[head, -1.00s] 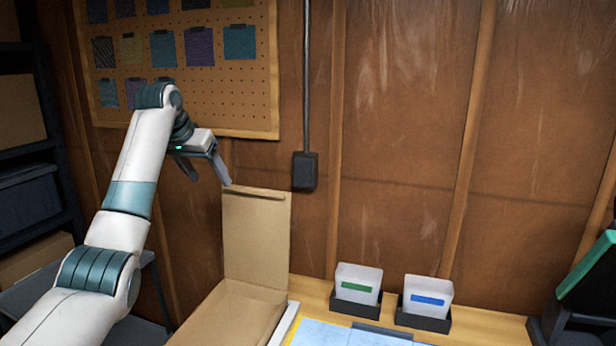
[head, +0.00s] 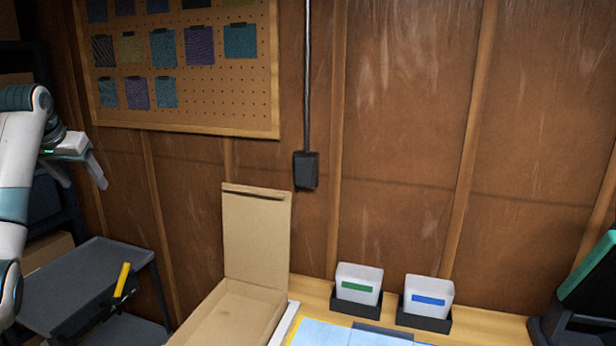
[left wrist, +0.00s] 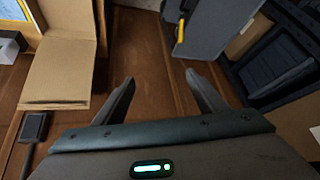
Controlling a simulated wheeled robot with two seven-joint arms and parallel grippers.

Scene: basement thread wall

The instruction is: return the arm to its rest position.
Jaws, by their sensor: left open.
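My left arm (head: 14,190) comes in at the left edge of the head view. Its gripper (head: 82,180) hangs in the air left of the pegboard, with grey fingers spread and nothing between them. The left wrist view also shows this gripper (left wrist: 160,92), its two dark fingers apart and empty. My right gripper is in neither view.
An open cardboard box (head: 255,238) stands on the wooden bench (head: 314,290). A grey cart (head: 95,278) with a yellow-handled item (head: 122,280) is below my left gripper. Dark shelving (head: 62,215) stands at the left. Two card holders (head: 357,292) (head: 426,303) sit on the bench.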

